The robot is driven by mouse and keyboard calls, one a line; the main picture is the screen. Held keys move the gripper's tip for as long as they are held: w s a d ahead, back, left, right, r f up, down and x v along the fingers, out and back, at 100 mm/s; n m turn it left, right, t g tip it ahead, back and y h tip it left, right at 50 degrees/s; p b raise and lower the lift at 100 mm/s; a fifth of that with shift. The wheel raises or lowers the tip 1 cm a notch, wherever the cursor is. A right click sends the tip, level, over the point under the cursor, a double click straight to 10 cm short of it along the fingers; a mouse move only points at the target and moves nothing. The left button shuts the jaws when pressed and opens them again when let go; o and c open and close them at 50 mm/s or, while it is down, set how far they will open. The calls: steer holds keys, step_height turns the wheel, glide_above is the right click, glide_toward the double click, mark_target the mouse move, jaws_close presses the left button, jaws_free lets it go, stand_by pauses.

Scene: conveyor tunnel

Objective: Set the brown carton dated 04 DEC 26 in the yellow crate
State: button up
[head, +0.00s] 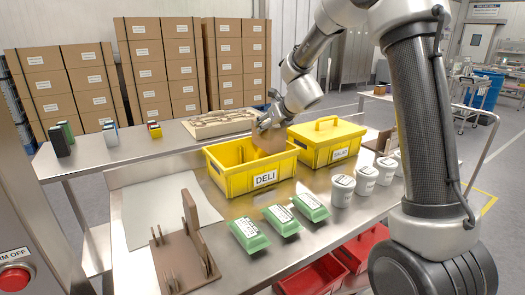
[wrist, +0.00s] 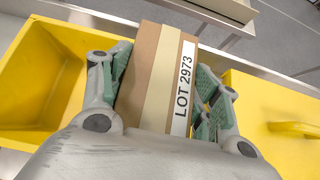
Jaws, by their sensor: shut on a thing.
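My gripper (head: 268,124) is shut on a brown carton (head: 268,139) over the right part of the open yellow crate marked DELI (head: 228,183). In the wrist view the carton (wrist: 149,75) sits between both fingers, with a pale tape strip and a white label reading LOT 2973. No date shows on the faces I can see. The open crate also shows at the left of the wrist view (wrist: 40,70), and its visible floor looks empty. In the head view the crate's front wall may hide the carton's bottom; I cannot tell whether it touches the crate.
A lidded yellow crate (head: 325,140) stands close on the right. Green packs (head: 281,219) and white tubs (head: 341,190) line the table's front. A brown stand (head: 182,255) is at front left. A back table holds small boxes (head: 154,130) and a pale tray (head: 220,123).

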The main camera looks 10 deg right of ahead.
mark_target(269, 144)
steer(key=shift+f, duration=3.4)
steer(key=shift+f, duration=0.6)
steer(key=o, duration=1.6)
